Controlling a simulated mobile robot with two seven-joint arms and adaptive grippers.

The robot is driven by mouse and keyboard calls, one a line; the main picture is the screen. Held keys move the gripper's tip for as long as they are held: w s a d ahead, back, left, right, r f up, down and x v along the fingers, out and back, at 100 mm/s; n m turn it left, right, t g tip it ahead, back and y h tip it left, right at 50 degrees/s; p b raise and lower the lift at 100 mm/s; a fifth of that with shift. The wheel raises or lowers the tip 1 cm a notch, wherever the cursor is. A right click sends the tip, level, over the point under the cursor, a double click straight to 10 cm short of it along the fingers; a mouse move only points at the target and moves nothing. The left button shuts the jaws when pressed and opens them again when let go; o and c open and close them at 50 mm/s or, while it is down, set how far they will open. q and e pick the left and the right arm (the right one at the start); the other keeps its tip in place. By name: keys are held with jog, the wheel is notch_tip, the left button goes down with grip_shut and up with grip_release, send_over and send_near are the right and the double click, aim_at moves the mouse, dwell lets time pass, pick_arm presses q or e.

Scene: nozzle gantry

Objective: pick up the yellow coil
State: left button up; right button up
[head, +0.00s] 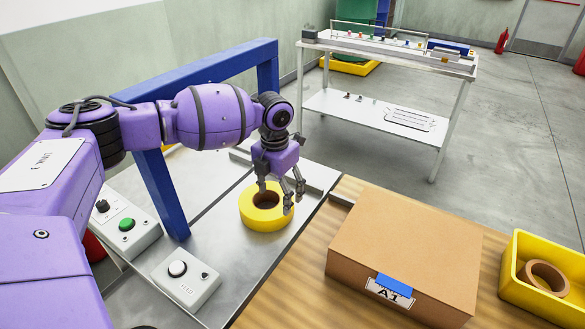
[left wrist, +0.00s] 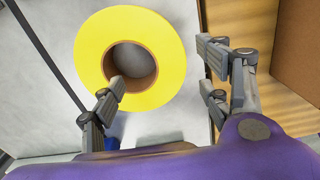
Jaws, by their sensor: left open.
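The yellow coil (head: 265,219) is a thick ring with a brown core, lying flat on the metal table in the head view. It also shows in the left wrist view (left wrist: 88,62), with its open centre facing the camera. My left gripper (head: 281,203) is open and above the coil, over its right part. In the left wrist view the gripper (left wrist: 162,92) has its fingers wide apart; one finger overlaps the coil's core and lower rim, the other is to the right of the coil. Nothing is between the fingers that is held. My right gripper is not seen.
A blue frame (head: 165,190) stands beside the coil on the left. Control boxes with a green button (head: 127,224) and a white button (head: 177,268) sit near. A cardboard box (head: 403,250) and a yellow bin (head: 510,278) with a brown ring (head: 547,279) are to the right.

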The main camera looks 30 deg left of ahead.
aim_at(280, 207)
pick_arm(q)
jog(key=f, duration=0.6)
jog(key=shift+d+f, duration=0.3)
grip_shut()
